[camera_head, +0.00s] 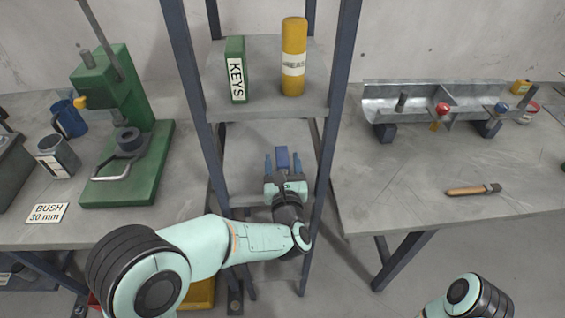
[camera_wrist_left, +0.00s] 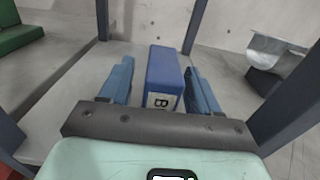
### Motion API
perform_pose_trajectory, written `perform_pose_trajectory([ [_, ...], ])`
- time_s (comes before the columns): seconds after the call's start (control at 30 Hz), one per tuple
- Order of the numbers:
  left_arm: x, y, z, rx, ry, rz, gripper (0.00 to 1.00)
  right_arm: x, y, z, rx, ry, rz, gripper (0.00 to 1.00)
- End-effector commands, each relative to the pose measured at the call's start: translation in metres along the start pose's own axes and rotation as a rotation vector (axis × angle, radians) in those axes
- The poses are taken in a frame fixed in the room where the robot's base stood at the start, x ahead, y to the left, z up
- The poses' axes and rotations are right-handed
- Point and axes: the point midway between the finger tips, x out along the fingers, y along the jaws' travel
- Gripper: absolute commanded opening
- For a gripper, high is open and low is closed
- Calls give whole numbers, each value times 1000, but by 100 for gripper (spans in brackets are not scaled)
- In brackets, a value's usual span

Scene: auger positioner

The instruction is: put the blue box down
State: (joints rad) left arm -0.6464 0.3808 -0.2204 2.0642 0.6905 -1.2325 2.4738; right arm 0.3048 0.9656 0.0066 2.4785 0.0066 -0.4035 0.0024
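The blue box (camera_head: 282,158) is on the middle shelf (camera_head: 245,150) of the rack, below the top shelf. In the left wrist view the box (camera_wrist_left: 164,70) appears to stand upright on the grey shelf board, with a white label marked "B" facing me. My left gripper (camera_head: 283,166) reaches into the rack with its blue fingers on either side of the box. The fingers are open, with a visible gap on the left side and a narrower one on the right. The box's underside is hidden. My right gripper is out of view.
Dark rack posts (camera_head: 325,130) stand close on both sides of my left arm. A green KEYS box (camera_head: 236,70) and a yellow cylinder (camera_head: 293,55) stand on the top shelf (camera_head: 265,100). A green press (camera_head: 125,130) is left; a metal trough (camera_head: 445,97) is right.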

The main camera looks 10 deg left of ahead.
Motion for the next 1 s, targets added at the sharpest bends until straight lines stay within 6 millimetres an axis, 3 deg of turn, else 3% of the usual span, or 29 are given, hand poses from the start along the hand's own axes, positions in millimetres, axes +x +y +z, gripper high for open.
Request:
perform_pose_trajectory([
  [0.2, -2, 0, 4, -1, 0, -1, 62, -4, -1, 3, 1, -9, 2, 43],
  [0.7, -102, 0, 1, -1, 0, -3, 62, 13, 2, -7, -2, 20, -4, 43],
  [1.0, -120, 0, 2, 0, 0, 1, 62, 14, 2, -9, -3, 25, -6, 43],
])
